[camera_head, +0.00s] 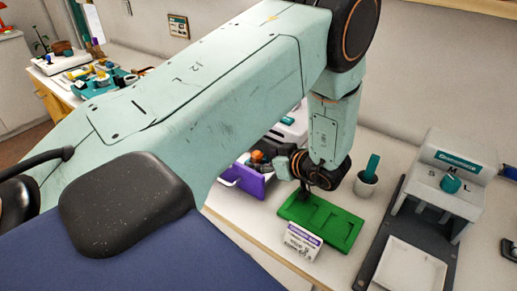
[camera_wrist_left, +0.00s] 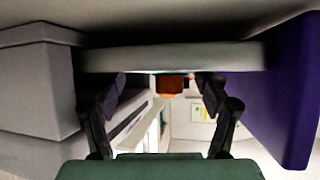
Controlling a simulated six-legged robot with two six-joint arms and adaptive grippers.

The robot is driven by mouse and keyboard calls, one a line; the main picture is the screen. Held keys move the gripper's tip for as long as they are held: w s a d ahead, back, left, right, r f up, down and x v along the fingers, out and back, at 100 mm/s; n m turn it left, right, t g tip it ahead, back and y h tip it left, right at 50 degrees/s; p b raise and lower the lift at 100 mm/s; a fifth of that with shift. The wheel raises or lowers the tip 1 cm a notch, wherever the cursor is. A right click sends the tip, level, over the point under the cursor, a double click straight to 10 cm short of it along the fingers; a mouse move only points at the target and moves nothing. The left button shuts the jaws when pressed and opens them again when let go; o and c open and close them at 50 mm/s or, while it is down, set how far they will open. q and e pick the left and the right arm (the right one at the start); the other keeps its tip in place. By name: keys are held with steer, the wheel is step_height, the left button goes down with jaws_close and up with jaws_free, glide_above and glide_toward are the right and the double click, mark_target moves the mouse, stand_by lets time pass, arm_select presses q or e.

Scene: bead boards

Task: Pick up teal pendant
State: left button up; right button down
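I cannot tell for sure which thing is the teal pendant. A teal upright piece (camera_head: 373,166) stands in a small pale cup (camera_head: 366,187) right of my left wrist in the head view. My left gripper (camera_head: 305,188) hangs near the left end of the green tray (camera_head: 325,222), mostly dark and small there. In the left wrist view its two dark fingers (camera_wrist_left: 162,92) are spread apart. A pale bar (camera_wrist_left: 170,57) crosses above them, and I cannot tell whether they touch it. No teal piece shows clearly between the fingers. My right gripper is not in view.
A purple panel (camera_head: 247,181) stands left of my gripper; a purple wall (camera_wrist_left: 294,85) is close at right in the wrist view. A white label card (camera_head: 302,241) fronts the tray. A grey stand with a teal knob (camera_head: 451,183) is at right. My left arm hides much of the table.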

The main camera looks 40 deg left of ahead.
mark_target(263, 162)
arm_select(q)
steer(key=shift+s+a, duration=0.15)
steer(key=c, duration=0.5)
steer(key=shift+c, duration=1.2)
steer(key=shift+r, duration=0.55)
step_height(263, 162, up, 17)
steer(key=p, duration=0.4)
